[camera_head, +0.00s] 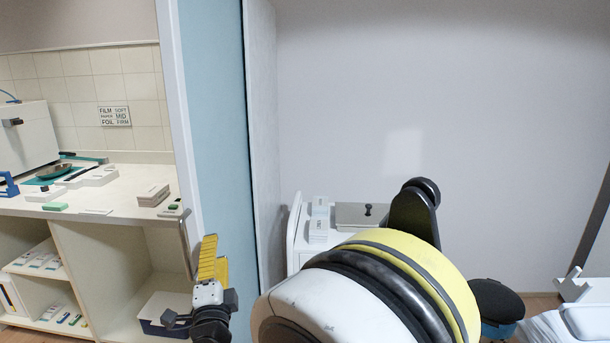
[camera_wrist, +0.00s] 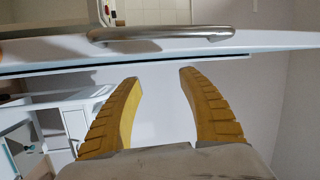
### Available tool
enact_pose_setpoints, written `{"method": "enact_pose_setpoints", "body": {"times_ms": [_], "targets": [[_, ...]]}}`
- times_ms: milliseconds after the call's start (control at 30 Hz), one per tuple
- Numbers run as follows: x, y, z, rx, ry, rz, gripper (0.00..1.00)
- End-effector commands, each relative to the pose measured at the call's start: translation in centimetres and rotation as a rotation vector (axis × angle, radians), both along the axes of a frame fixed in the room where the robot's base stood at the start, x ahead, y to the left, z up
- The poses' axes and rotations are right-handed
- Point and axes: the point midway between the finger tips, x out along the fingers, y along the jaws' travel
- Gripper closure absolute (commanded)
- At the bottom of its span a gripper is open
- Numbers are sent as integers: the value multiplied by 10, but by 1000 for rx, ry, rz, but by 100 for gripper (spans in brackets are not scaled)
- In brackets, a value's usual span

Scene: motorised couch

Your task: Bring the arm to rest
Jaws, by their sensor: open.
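My gripper (camera_head: 209,250) with its yellow fingers stands low and left of centre in the head view, in front of the blue door (camera_head: 213,120). The large white, black and yellow rounded part at the bottom centre is my own arm. In the wrist view my gripper (camera_wrist: 160,78) has its two yellow fingers spread, with nothing between them. The door's bar handle (camera_wrist: 172,34) lies beyond the fingertips, apart from them. The handle (camera_head: 186,247) also shows just left of the gripper in the head view.
A counter (camera_head: 120,192) with shelves beneath stands left of the door. A white cabinet (camera_head: 296,240) bearing boxes and a grey lidded case (camera_head: 362,216) stands behind my arm. A dark round-topped stool or bin (camera_head: 497,300) is at the right. The pale wall above is bare.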

Motion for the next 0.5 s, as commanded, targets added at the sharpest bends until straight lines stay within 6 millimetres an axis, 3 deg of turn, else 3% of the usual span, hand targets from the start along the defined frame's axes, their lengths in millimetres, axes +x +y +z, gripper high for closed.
{"method": "enact_pose_setpoints", "body": {"times_ms": [33, 100, 233, 367, 500], "targets": [[4, -13, 23, -59, -20, 20, 52], [7, -27, 49, -156, -41, 59, 52], [3, -56, 79, -348, -54, 127, 52], [-11, -92, 90, -552, -27, 185, 52], [-36, -140, 81, -771, 49, 238, 52]]}}
